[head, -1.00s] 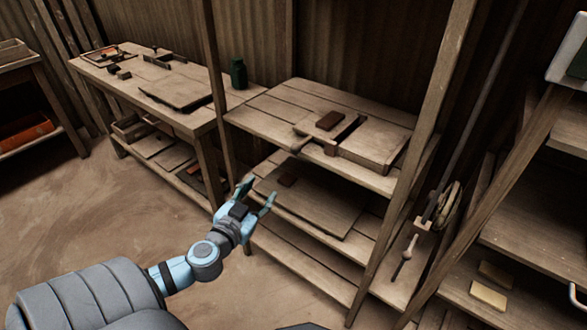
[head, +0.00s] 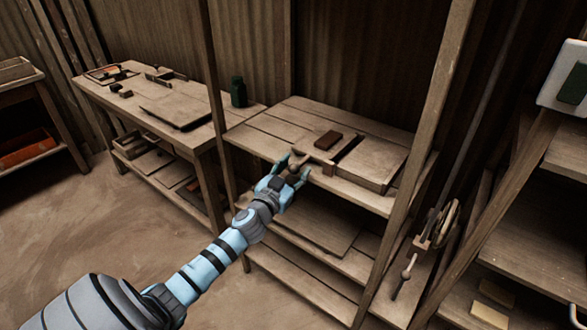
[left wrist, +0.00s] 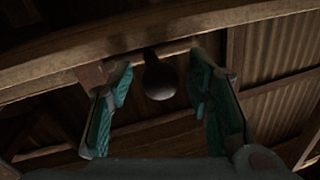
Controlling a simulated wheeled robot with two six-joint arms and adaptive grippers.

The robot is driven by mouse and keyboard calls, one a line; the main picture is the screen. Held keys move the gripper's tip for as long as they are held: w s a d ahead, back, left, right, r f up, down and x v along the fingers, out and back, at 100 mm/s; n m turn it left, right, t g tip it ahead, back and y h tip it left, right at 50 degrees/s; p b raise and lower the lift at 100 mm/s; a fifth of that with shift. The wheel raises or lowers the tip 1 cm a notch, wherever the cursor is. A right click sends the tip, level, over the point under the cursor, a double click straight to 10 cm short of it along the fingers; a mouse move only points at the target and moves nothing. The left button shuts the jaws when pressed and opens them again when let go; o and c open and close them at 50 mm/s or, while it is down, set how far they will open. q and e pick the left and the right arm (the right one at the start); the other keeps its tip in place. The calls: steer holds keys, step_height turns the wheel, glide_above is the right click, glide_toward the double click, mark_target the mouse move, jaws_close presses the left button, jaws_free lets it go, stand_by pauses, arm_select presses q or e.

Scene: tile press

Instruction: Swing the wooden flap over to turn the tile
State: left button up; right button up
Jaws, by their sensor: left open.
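The wooden flap (head: 320,154) lies flat on the shelf rack's top board, beside a dark slot and a raised wooden block (head: 368,164). A dark reddish-brown tile (head: 327,140) lies on the flap. A round knob (head: 297,160) sticks out at the flap's near left edge. My left gripper (head: 292,171) is open at the shelf's front edge, right at the knob. In the left wrist view the dark knob (left wrist: 160,79) shows between the two open fingers, apart from both. My right gripper is not in view.
The rack's upright post (head: 420,165) stands to the right. Lower shelves (head: 318,222) lie under the top board. A workbench (head: 185,93) with a green bottle (head: 238,92) and tools stands to the left. The floor at left is clear.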

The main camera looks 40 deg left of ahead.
arm_select(q)
steer(key=shift+c, duration=0.2)
jaws_close()
